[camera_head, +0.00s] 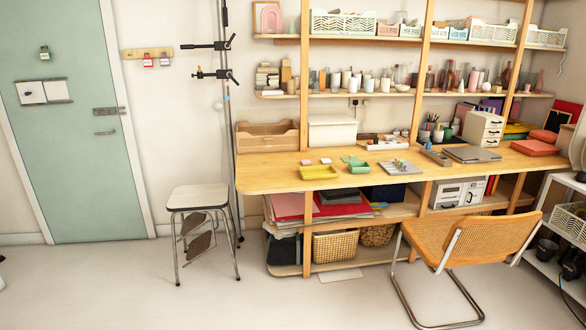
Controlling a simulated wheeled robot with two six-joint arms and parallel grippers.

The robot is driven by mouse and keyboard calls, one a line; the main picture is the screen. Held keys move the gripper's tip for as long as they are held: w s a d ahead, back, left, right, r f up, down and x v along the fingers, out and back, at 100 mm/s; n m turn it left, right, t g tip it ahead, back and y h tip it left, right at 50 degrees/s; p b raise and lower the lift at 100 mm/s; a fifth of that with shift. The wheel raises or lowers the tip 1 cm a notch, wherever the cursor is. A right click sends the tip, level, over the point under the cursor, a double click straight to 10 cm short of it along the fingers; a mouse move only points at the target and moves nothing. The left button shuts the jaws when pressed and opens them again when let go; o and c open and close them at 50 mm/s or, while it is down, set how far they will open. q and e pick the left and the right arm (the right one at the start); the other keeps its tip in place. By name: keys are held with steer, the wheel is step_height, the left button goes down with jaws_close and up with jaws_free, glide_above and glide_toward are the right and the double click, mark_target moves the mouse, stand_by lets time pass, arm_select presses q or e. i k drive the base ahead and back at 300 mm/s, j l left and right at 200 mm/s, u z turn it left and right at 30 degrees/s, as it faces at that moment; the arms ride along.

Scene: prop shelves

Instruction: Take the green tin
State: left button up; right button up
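I cannot pick out a green tin for certain. A small flat mint-green object (360,168) lies on the wooden desk (268,172), just right of a yellow tray (319,172); it is too small to tell whether it is a tin. A green cup-like item (448,134) stands farther back on the desk, near a white drawer unit (483,130). Neither of my grippers is in view.
A wicker chair (470,240) stands before the desk's right part, and a stool (199,198) by its left end. A white trolley (545,247) stands at the right edge. Open floor (200,300) lies in front. Shelves of jars hang above.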

mark_target(359, 168)
steer(key=i, duration=3.4)
steer(key=z, duration=0.05)
